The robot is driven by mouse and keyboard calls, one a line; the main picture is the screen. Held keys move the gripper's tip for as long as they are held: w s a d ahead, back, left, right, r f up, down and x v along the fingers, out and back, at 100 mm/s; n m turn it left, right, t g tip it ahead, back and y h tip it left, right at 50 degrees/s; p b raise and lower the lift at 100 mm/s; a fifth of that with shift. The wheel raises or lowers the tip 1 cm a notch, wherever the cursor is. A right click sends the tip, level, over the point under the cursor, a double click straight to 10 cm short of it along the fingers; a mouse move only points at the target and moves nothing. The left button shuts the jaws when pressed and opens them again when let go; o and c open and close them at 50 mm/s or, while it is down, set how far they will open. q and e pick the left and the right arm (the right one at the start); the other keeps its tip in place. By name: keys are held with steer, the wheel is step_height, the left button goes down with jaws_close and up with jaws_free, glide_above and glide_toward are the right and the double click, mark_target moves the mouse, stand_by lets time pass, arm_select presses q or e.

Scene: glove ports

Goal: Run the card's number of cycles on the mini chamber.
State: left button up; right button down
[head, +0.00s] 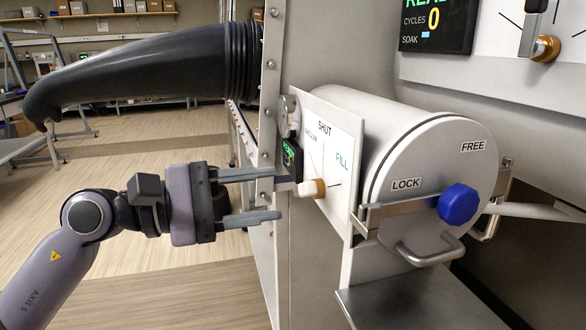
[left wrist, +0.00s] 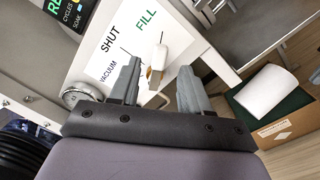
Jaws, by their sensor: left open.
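The mini chamber (head: 350,120) is a white cylinder with a round door marked LOCK and FREE. A blue knob (head: 459,204) sits on the bar across the door, near LOCK. Beside it, a white plate (head: 345,140) reads VACUUM, SHUT and FILL and carries a white-handled valve lever (head: 307,188) on a brass hub. My left gripper (head: 276,194) is open and empty, its fingers pointing at the lever. In the left wrist view the lever (left wrist: 160,62) shows between the fingertips (left wrist: 160,72); I cannot tell whether they touch, or its exact setting. No card is seen.
A large display (head: 435,25) reads CYCLES 0, and a small green-lit display (head: 291,158) is by the plate. A black glove sleeve (head: 150,65) hangs above my arm. A metal shelf (head: 400,300) is below the door.

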mark_target(302, 189)
arm_select(q)
steer(key=p+x, duration=0.1)
steer(key=x, duration=0.6)
steer(key=shift+f, duration=0.1)
jaws_close()
